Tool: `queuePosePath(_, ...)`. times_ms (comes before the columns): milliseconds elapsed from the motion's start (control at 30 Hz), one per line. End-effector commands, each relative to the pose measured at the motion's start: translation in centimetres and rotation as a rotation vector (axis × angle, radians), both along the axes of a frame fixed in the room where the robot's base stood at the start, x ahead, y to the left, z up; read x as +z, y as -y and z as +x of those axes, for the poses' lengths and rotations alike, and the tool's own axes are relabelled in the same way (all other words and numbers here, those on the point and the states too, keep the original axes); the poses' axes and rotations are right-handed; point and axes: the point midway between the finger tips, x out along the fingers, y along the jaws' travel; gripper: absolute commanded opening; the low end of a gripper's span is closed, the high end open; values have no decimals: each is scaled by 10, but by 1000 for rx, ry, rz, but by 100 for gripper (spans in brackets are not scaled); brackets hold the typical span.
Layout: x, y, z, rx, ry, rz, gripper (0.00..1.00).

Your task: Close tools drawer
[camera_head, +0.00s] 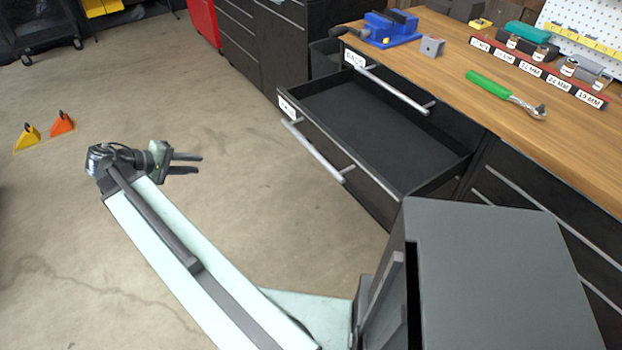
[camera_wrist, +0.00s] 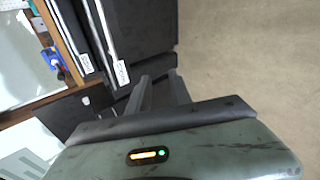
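The open drawer (camera_head: 380,125) is black inside and looks empty; it is pulled out from the bench front. Its silver bar handle (camera_head: 318,152) runs along the front, and its white label (camera_head: 287,107) is too small to read surely. My gripper (camera_head: 200,163) is to the left of the drawer front, over the floor, with nothing between its two parted fingers. It touches neither drawer nor handle. In the wrist view my gripper (camera_wrist: 160,82) points toward the black cabinet, with labelled drawer fronts (camera_wrist: 122,72) to the left of the fingers.
The wooden bench top (camera_head: 450,60) carries a blue vise (camera_head: 390,30), a green-handled ratchet (camera_head: 500,92) and a socket rack (camera_head: 535,70). Orange (camera_head: 62,122) and yellow wedges (camera_head: 27,137) lie on the open floor at left.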

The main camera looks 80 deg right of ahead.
Motion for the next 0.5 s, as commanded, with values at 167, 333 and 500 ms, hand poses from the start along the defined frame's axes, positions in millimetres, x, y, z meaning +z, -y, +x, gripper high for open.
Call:
queuePosePath(167,-57,88,-114,-227,-199,-245,25)
queuePosePath(333,-67,128,-211,-412,-408,-438,25)
queuePosePath(500,-63,139,-266,-518,-554,-548,25)
